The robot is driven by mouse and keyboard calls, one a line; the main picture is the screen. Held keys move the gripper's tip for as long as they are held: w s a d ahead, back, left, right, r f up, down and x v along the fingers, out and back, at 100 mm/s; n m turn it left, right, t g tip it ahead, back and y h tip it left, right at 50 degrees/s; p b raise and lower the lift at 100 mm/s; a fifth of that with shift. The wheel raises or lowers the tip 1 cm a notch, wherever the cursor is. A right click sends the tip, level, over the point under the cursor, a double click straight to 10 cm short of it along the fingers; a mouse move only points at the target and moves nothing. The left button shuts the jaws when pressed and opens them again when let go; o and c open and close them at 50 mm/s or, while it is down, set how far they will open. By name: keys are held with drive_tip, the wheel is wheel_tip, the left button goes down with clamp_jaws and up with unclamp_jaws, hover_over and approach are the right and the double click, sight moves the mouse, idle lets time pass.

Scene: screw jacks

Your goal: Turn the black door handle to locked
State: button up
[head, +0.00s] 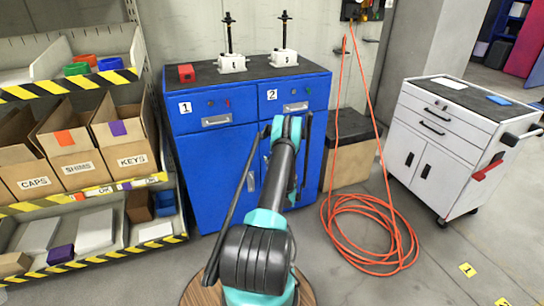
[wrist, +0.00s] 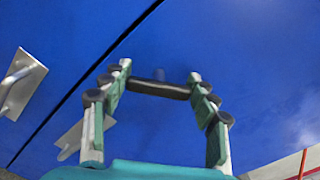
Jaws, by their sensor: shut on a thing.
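My gripper (wrist: 160,78) reaches the front of the blue cabinet (head: 202,170), at the right-hand door below drawer 2. In the wrist view the black door handle (wrist: 160,89) is a short dark bar lying nearly level across the picture, between the two fingertips. The fingers are shut on its two ends. In the head view my gripper (head: 285,125) and arm cover this part of the door, and the handle is hidden there. I see no lock marking beside it.
Silver pulls (wrist: 22,80) show to the left in the wrist view. Two screw jacks (head: 232,62) and a red block (head: 186,73) stand on the cabinet top. A shelf with boxes (head: 68,145) is at left. A coiled orange hose (head: 370,235) and white cart (head: 450,145) are at right.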

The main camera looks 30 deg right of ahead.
drive_tip(key=shift+n, duration=0.6)
drive_tip(key=o, duration=1.2)
wheel_tip(320, 180, up, 10)
